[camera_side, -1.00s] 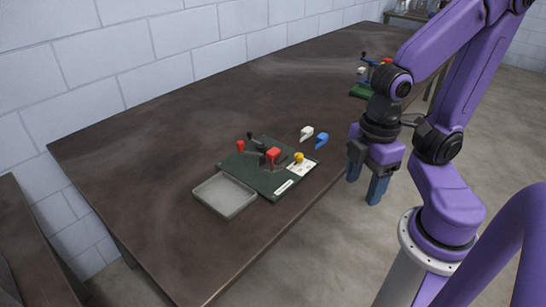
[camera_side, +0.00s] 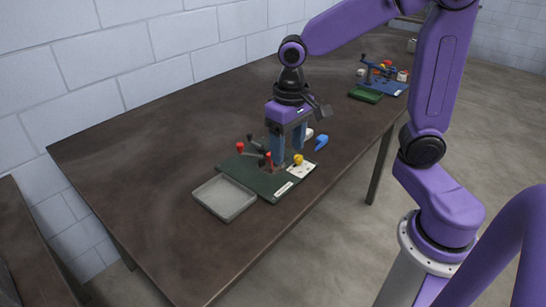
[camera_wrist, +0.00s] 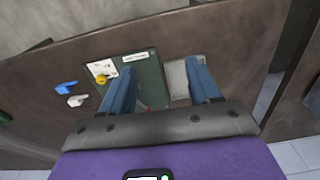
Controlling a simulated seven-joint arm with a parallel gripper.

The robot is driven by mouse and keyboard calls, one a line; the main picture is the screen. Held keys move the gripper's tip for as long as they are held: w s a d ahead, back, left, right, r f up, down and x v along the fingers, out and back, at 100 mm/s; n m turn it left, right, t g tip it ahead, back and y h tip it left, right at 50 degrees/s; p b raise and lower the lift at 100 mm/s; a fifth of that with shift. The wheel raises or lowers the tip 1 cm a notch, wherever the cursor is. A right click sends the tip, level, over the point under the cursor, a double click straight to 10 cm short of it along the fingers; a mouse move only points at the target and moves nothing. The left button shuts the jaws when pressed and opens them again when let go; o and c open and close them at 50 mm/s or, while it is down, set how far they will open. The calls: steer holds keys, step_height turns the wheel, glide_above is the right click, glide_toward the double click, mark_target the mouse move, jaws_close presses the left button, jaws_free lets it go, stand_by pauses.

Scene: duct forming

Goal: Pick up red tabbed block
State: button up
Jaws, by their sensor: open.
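A red block (camera_side: 268,157) is on the dark green board (camera_side: 258,184), partly hidden by my gripper in the side view. A smaller red piece (camera_side: 239,148) stands at the board's far left. My gripper (camera_side: 286,158) points down over the board with its fingers apart, just beside the red block. In the wrist view, my gripper (camera_wrist: 163,64) has the board and the tray's edge between its fingers. A sliver of red (camera_wrist: 149,109) shows by the left finger; the rest is hidden. I cannot tell whether a finger touches the block.
A grey tray (camera_side: 225,197) sits at the board's near left. A yellow knob (camera_side: 298,159) stands on a white plate (camera_side: 302,170) close to my fingers. A blue piece (camera_side: 321,142) and a white piece (camera_side: 309,133) lie right of the board. The table's left is clear.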

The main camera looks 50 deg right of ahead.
steer(key=w+d+f+m, duration=0.2)
steer(key=w+d+m, duration=1.5)
steer(key=w, duration=0.1)
step_height(320, 180, down, 12)
steer(key=shift+s+a+f, duration=0.1)
steer(key=shift+s+a, duration=0.05)
steer(key=shift+w+a+f, duration=0.1)
steer(key=shift+w+f, duration=0.1)
steer(key=shift+f, duration=1.1)
steer(key=shift+w+f, duration=0.2)
steer(key=shift+f, duration=1.1)
jaws_close()
